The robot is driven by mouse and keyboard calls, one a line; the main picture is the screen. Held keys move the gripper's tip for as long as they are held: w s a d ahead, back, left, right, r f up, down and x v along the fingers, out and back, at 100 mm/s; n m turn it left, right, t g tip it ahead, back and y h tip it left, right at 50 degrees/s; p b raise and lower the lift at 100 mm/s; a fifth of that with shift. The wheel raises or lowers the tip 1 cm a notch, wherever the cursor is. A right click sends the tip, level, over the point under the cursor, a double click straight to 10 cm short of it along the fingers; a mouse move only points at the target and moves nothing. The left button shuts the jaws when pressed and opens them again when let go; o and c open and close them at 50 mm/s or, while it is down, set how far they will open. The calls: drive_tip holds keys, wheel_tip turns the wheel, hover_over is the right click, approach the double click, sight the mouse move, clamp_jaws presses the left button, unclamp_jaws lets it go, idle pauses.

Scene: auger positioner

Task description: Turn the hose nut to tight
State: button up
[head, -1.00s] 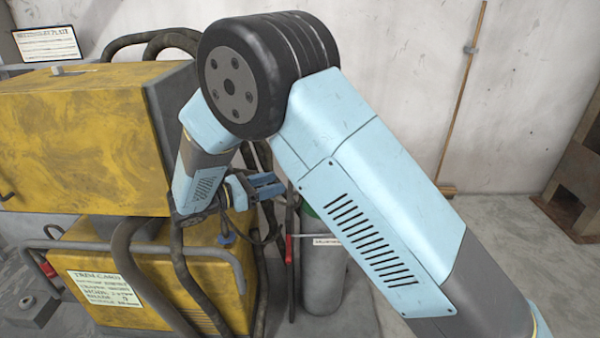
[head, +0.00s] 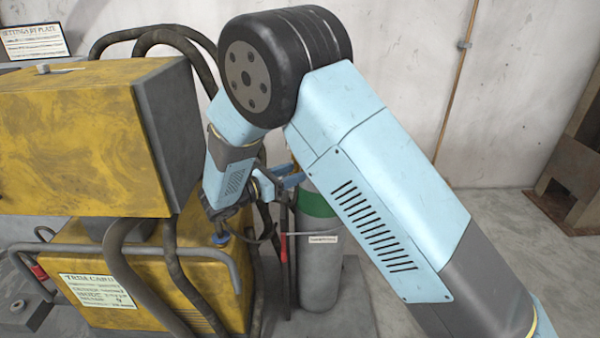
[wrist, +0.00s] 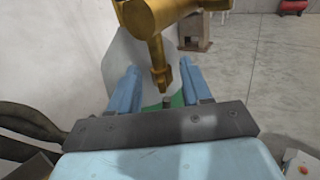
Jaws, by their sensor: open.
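My gripper (head: 284,180) is open, its blue fingers at the top of a grey gas cylinder (head: 322,275) with a green shoulder (head: 316,203). In the wrist view my gripper (wrist: 159,68) has its two fingers apart, with a brass-coloured fitting (wrist: 150,20) above and between them. A thin stem of the fitting runs down to a small brownish end piece (wrist: 161,78) between the fingers. Nothing is visibly gripped. I cannot tell for sure which part is the hose nut. The head view hides the fitting behind my gripper and arm.
A yellow machine (head: 85,145) with a grey end stands at the left, with dark hoses (head: 150,38) looping around it. A red handle (head: 284,247) and a small label (head: 323,239) are by the cylinder.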

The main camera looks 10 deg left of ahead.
drive_tip(key=shift+x, duration=1.1)
drive_tip(key=shift+c, duration=0.3)
